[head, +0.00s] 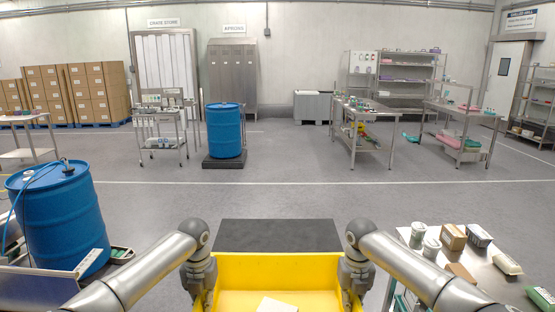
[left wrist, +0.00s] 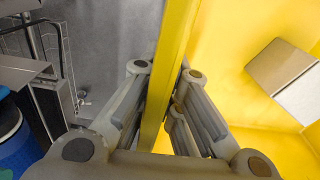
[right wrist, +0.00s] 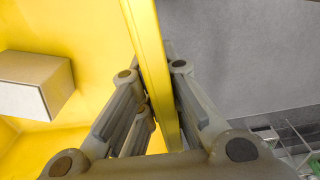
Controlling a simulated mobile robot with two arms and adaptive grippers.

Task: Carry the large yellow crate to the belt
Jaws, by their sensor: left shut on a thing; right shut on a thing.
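The large yellow crate (head: 235,268) is at the bottom middle of the head view, held between my two arms in front of me. My left gripper (left wrist: 160,95) is shut on the crate's left wall, one finger on each side of it. My right gripper (right wrist: 155,95) is shut on the right wall in the same way. A small box with a white face lies inside the crate; it shows in the left wrist view (left wrist: 285,75) and the right wrist view (right wrist: 35,82). The crate's near end is cut off in the head view. I cannot make out a belt.
A dark mat (head: 278,235) lies on the floor just beyond the crate. A blue drum (head: 62,215) stands close on the left. A table with tubs and packages (head: 470,265) is close on the right. The grey floor (head: 290,195) ahead is open up to benches and another blue drum (head: 224,130).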

